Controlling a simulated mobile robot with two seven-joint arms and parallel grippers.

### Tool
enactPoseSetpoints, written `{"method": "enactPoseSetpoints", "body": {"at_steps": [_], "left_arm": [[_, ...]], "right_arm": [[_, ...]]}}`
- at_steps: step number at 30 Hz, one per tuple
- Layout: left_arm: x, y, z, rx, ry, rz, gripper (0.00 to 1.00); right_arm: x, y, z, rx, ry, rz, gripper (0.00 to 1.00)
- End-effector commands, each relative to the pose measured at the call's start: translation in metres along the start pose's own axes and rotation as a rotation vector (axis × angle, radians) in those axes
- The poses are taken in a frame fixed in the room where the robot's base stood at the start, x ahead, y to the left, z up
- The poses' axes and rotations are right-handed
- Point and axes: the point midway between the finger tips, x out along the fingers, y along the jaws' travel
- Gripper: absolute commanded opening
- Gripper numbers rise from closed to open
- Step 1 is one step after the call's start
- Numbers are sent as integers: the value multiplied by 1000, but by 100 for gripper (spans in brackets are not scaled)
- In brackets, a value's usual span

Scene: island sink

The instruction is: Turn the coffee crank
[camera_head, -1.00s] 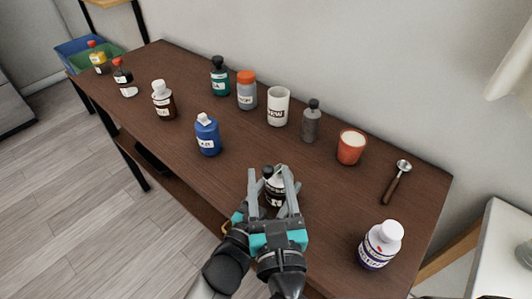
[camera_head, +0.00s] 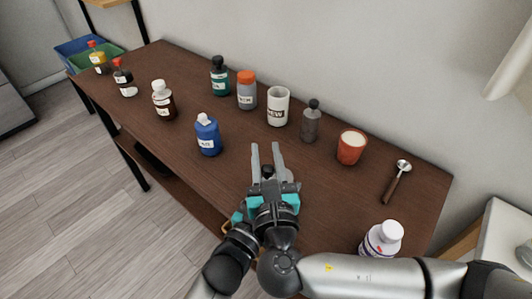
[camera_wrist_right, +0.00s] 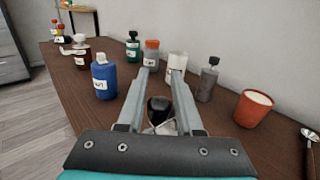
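A small canister with a black knob (camera_head: 268,171) stands near the front edge of the table, mostly hidden behind my right gripper. I take it for the coffee grinder, but its crank cannot be made out. My right gripper (camera_head: 266,147) reaches over it with its two grey fingers apart and pointing towards the back of the table. In the right wrist view the black knob (camera_wrist_right: 158,104) lies between the fingers, with gaps showing on both sides. My left gripper (camera_head: 240,215) shows only as a teal part beside the right one; its fingers are hidden.
A blue bottle (camera_head: 208,136) stands to the left. A white mug (camera_head: 278,106), a grey bottle (camera_head: 310,123) and a red cup (camera_head: 351,148) stand behind. A spoon (camera_head: 394,182) and a white bottle (camera_head: 383,237) are on the right, the bottle partly behind my right arm.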

Motion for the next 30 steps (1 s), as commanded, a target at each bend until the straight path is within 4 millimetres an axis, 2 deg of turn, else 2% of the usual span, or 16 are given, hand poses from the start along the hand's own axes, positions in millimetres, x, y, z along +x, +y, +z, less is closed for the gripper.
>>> {"method": "enactPoseSetpoints", "body": {"at_steps": [1,9,20,30], "left_arm": [[0,0,0,0,0,0,9],[0,0,0,0,0,0,9],[0,0,0,-1,0,-1,9],[0,0,0,-1,0,0,9]], "right_arm": [[0,0,0,0,0,0,28],[0,0,0,0,0,-1,0],[0,0,0,1,0,-13,0],[6,-1,0,5,2,-240,0]]}}
